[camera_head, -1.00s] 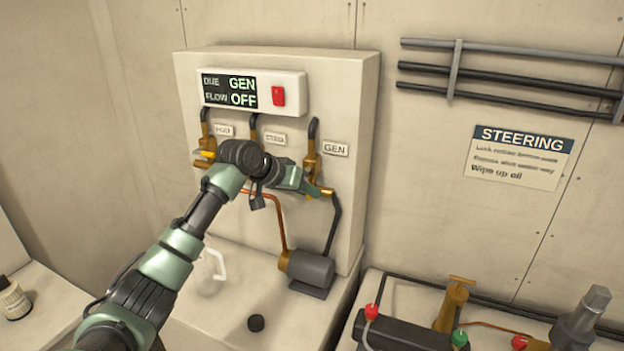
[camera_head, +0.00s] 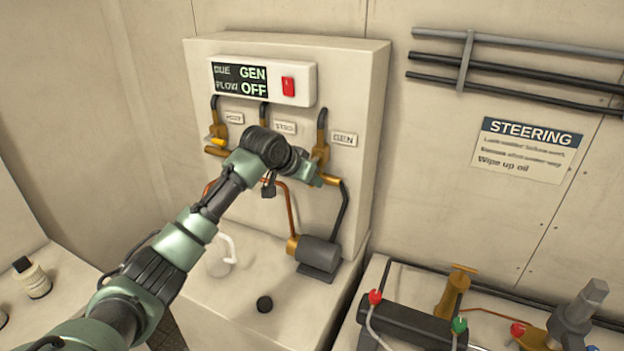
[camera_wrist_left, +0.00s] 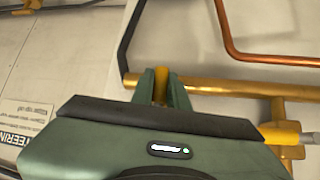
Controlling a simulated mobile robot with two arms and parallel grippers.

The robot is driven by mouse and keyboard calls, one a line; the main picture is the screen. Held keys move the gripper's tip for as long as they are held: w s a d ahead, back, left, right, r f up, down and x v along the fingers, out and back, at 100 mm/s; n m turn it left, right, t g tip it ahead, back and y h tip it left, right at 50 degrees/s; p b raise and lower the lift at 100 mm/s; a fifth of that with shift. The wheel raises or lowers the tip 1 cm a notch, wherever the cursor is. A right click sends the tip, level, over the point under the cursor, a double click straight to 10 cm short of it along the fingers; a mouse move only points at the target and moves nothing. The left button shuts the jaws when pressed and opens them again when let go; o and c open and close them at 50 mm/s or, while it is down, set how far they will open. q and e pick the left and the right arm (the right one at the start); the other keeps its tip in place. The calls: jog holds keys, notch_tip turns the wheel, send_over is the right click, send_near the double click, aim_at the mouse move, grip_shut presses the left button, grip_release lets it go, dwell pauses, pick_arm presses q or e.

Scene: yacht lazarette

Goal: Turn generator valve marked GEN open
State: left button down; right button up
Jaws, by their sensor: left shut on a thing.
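The brass GEN valve (camera_head: 321,150) is on the right of the pale wall panel, beside its GEN label (camera_head: 344,139). My left gripper (camera_head: 318,181) is at the lower part of this valve and hides its handle in the head view. In the left wrist view, the fingers (camera_wrist_left: 160,87) are shut on the yellow valve handle (camera_wrist_left: 160,90), in front of the brass pipe (camera_wrist_left: 220,86). The exact handle angle is hard to tell. The display (camera_head: 240,80) reads DUE GEN and FLOW OFF. My right gripper is not in view.
A second brass valve with a yellow handle (camera_head: 217,140) is at the panel's left; my wrist largely covers the middle one. A small pump (camera_head: 317,255) sits below the GEN pipe. A red switch (camera_head: 288,86) is beside the display. Steering gear (camera_head: 410,325) is lower right.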

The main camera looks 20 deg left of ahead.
pick_arm(q)
jog(key=c, duration=1.4)
grip_release()
jog(key=shift+f, duration=0.15)
jog(key=shift+s+a+r+b, duration=0.15)
jog(key=shift+s+r+b, duration=0.15)
jog(key=shift+s+r, duration=0.1)
jog(key=b+v, duration=0.2)
jog(key=v, duration=0.4)
jog(key=shift+s+a+r, duration=0.1)
jog(key=shift+s+r, duration=0.1)
jog(key=shift+r, duration=0.1)
